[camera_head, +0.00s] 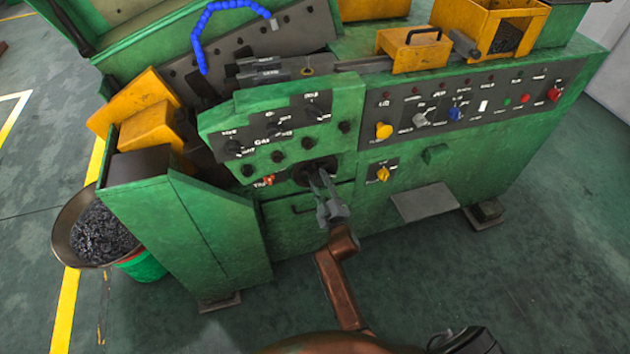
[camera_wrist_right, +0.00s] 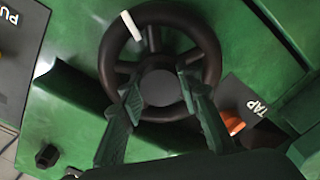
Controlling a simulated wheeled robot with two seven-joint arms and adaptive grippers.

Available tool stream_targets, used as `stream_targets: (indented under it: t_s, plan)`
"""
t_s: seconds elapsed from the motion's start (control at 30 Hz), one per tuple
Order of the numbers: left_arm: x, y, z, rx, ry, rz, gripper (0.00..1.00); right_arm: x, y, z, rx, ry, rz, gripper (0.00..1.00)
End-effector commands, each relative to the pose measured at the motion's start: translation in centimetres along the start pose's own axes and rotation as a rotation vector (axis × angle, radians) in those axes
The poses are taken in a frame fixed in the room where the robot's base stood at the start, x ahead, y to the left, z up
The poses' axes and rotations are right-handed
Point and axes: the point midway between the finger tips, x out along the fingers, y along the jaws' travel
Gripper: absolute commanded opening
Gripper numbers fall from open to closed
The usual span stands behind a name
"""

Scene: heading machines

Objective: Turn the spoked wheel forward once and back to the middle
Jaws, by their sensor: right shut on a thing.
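The spoked wheel (camera_head: 304,174) is on the front of the green machine, largely covered by my right gripper (camera_head: 323,184) in the head view. My right gripper (camera_wrist_right: 162,97) is shut on the wheel, with one finger on each side of the hub area. Its exact contact with the lower rim or a spoke is hard to tell. My left gripper is in neither view.
The control panel with black knobs (camera_head: 278,129) is just above the wheel. A yellow knob (camera_head: 383,131) is to its right. An orange part (camera_wrist_right: 234,123) beside the TAP label is close to the right finger. A bowl of metal bits (camera_head: 70,252) stands at the left.

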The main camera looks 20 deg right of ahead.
Motion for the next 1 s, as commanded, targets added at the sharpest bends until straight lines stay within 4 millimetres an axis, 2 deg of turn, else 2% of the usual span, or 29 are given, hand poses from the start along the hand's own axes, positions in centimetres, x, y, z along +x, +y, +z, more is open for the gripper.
stream_targets:
  t_s: [0.37, 0.4, 0.63, 1.0]
  plan:
    - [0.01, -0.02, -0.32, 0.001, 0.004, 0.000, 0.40, -0.05, 0.01, 0.19, 0.004, -0.003, 0.000, 0.00]
    - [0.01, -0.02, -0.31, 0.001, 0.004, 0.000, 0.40, -0.05, 0.00, 0.19, 0.004, -0.003, 0.000, 0.32]
    - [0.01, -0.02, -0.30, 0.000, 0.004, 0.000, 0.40, -0.03, 0.01, 0.13, 0.003, -0.002, 0.000, 0.48]
    - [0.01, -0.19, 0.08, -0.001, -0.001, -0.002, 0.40, -0.01, 0.01, 0.05, 0.002, 0.000, 0.000, 0.48]
